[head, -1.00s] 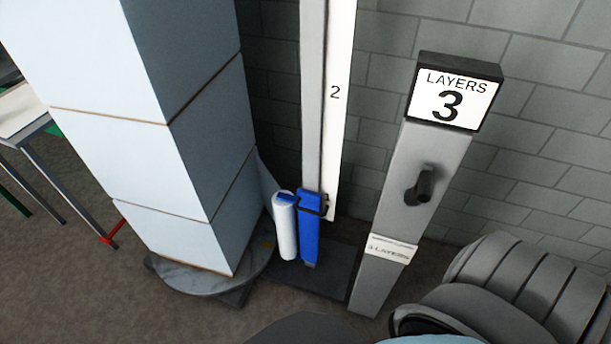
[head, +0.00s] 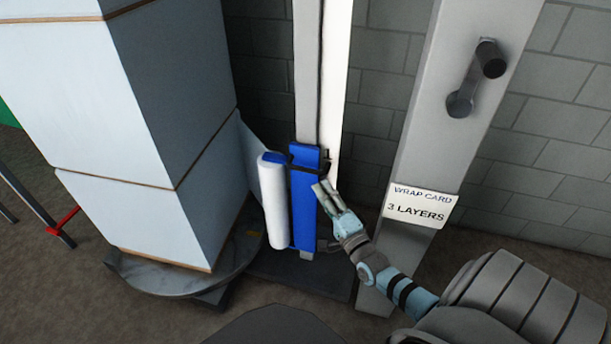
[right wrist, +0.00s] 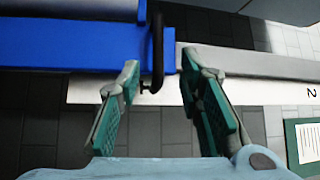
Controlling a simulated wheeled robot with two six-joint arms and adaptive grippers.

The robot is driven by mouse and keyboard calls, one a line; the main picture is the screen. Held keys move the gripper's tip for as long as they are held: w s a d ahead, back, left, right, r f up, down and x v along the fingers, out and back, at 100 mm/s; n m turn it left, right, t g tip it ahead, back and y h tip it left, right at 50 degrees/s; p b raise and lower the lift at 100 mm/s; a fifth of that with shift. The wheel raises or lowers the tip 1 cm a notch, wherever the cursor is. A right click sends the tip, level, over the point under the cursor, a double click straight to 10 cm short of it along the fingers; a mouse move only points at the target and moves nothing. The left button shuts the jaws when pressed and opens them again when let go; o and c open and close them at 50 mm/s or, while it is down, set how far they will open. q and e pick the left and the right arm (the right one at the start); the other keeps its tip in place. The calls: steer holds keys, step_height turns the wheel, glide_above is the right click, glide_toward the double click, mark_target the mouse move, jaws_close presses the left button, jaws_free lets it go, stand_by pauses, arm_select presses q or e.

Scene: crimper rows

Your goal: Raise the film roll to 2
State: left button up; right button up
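The white film roll (head: 275,205) hangs upright on a blue carriage (head: 305,215) low on the upright mast (head: 307,70). Film runs from the roll to the wrapped stack. A black handle (head: 324,164) sticks out on the carriage's right side. My right gripper (head: 325,188) is just below and right of the handle. In the right wrist view its fingers (right wrist: 160,78) are open, and the black handle (right wrist: 156,45) shows between and just beyond their tips. A white scale strip with a "2" (right wrist: 310,92) shows there too. My left gripper is not in view.
The white stack (head: 145,130) stands on a round turntable (head: 175,275) at left. A grey post (head: 440,110) with a crank (head: 475,80) and a "3 layers" card (head: 420,205) stands at right. A block wall (head: 575,110) is behind.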

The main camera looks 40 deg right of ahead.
mark_target(305, 169)
steer(key=b+x, duration=0.1)
steer(key=x, duration=0.2)
steer(key=b+x, duration=0.1)
steer(key=x, duration=0.2)
steer(key=b+x, duration=0.1)
steer(key=x, duration=0.2)
steer(key=shift+w+f+b, duration=0.3)
steer(key=shift+w+b, duration=0.05)
steer(key=shift+b, duration=0.05)
steer(key=shift+w+d+r, duration=0.1)
steer(key=shift+w+r, duration=0.05)
steer(key=shift+w, duration=0.2)
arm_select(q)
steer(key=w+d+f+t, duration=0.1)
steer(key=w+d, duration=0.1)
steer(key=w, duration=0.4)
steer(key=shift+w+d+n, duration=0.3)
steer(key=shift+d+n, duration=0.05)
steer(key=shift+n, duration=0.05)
arm_select(e)
jaws_close()
